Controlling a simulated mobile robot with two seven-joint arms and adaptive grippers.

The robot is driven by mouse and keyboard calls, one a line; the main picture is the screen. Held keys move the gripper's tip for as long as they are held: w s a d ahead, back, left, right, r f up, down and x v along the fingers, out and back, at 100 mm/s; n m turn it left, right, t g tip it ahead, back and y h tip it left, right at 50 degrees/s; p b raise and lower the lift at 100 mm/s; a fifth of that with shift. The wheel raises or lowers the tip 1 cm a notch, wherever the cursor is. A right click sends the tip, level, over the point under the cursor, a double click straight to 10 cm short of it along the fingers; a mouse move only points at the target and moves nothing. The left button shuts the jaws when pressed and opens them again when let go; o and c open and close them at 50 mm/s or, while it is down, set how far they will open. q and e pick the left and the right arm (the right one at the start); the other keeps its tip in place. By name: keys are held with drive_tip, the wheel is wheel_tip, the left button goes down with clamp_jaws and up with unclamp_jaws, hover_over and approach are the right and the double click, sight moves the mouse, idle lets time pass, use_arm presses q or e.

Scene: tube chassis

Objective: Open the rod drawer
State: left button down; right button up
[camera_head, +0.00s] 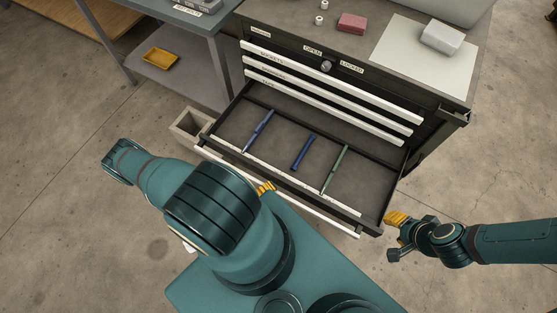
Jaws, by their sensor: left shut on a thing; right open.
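The rod drawer (240,155) is pulled out of the dark cabinet, its inside showing. It holds a blue rod (259,130), a dark blue rod (304,151) and a green rod (335,168), lying apart. A pale handle strip (325,222) runs along its front. My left gripper (265,188) is at this front, shut on the drawer handle; my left arm hides most of the gripper and part of the handle. My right gripper (397,218) is open and empty, just right of the drawer's front corner.
Shut drawers with pale handles (330,93) sit above the open one. The cabinet top holds a red block (351,23) and a pale box (441,38). A grey bin (188,124) stands left of the drawer. Floor is free at right.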

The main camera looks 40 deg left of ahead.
use_arm(q)
drive_tip(key=shift+s+d+b, duration=0.1)
drive_tip(key=shift+s+d, duration=0.15)
drive_tip(key=shift+s, duration=0.6)
drive_tip(key=shift+s+d+b, duration=0.1)
drive_tip(key=shift+s+d, duration=0.1)
drive_tip(key=shift+s, duration=0.6)
drive_tip(key=shift+s+d+b, duration=0.1)
drive_tip(key=shift+s+d, duration=0.15)
drive_tip(key=shift+s, duration=0.6)
drive_tip(key=c, duration=0.7)
unclamp_jaws()
drive_tip(key=s+a, duration=0.2)
drive_tip(key=s, duration=1)
